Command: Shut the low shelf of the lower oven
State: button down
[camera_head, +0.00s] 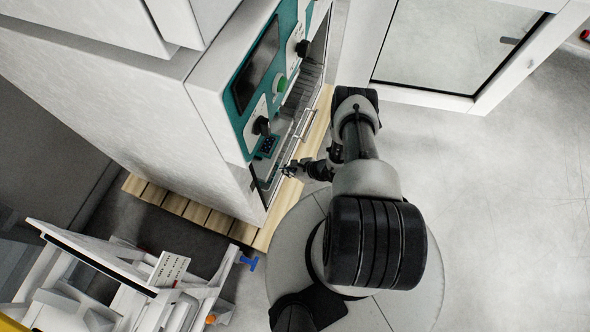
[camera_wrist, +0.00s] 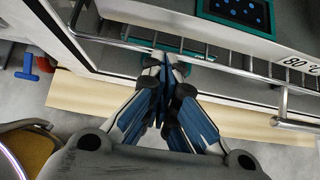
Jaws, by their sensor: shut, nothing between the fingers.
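The oven (camera_head: 215,90) is a white cabinet with a teal control panel, seen from above and tilted in the head view. Its front has dark glass and a chrome bar handle (camera_head: 300,128). In the wrist view a wire shelf (camera_wrist: 225,61) of thin metal rails runs along the oven front, below a panel with blue dots. I cannot tell how far the shelf stands out. My gripper (camera_head: 291,169) is at the lower part of the oven front. In the wrist view my gripper (camera_wrist: 165,66) is shut and empty, its tips at the rails; contact is unclear.
The oven stands on a wooden pallet (camera_head: 180,205). A label reading 80 °C (camera_wrist: 301,66) and a chrome handle (camera_wrist: 298,123) lie right of my fingers. Grey floor is clear at right.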

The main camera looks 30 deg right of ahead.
aim_at(265, 163)
jog(key=w+a, duration=0.3)
jog(key=w+a+b, duration=0.1)
jog(key=w+a, duration=0.2)
jog(key=w, duration=0.1)
jog(key=shift+a+b, duration=0.1)
jog(key=shift+b, duration=0.2)
jog(key=shift+w, duration=0.1)
